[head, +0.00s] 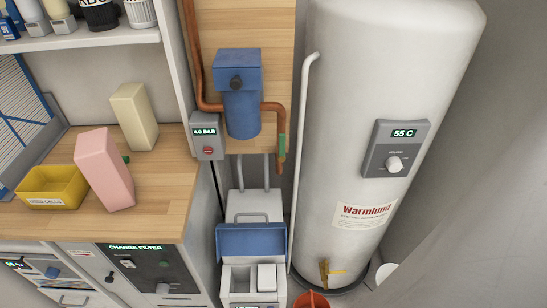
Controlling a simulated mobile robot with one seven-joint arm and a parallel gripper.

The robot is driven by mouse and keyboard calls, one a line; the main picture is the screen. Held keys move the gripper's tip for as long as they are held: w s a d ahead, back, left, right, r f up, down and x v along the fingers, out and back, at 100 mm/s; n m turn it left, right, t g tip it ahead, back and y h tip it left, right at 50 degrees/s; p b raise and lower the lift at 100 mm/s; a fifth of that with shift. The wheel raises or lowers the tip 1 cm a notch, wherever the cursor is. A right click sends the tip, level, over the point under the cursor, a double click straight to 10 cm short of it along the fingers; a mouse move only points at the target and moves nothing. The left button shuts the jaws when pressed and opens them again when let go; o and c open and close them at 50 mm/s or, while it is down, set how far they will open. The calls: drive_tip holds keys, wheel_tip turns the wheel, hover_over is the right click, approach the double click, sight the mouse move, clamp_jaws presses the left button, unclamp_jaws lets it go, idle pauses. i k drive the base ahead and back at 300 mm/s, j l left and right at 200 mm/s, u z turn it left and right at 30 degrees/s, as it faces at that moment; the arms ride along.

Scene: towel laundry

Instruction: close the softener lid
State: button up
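The softener (238,284) is a light box at the bottom centre of the head view, partly cut off by the lower edge. Its blue lid (251,242) stands raised at the back of the box, so the top is open. Inside the opening I see a pale compartment and a white block (267,277). A small dark display sits at its front, too cut off to read. My gripper is not in view.
A tall white water tank (365,120) stands right of the softener, with a thin white pipe between. A blue filter housing (241,110) hangs above. An orange-red bucket (311,299) is at the lower edge.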

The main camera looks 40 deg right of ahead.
sight(267, 238)
drive_tip(key=k+z, duration=0.15)
drive_tip(key=z, duration=0.2)
drive_tip(key=k+z, duration=0.15)
drive_tip(key=z, duration=0.15)
drive_tip(key=i+l+z, duration=0.2)
drive_tip(key=l, duration=0.15)
drive_tip(key=l+z, duration=0.25)
drive_tip(key=i+l, duration=0.05)
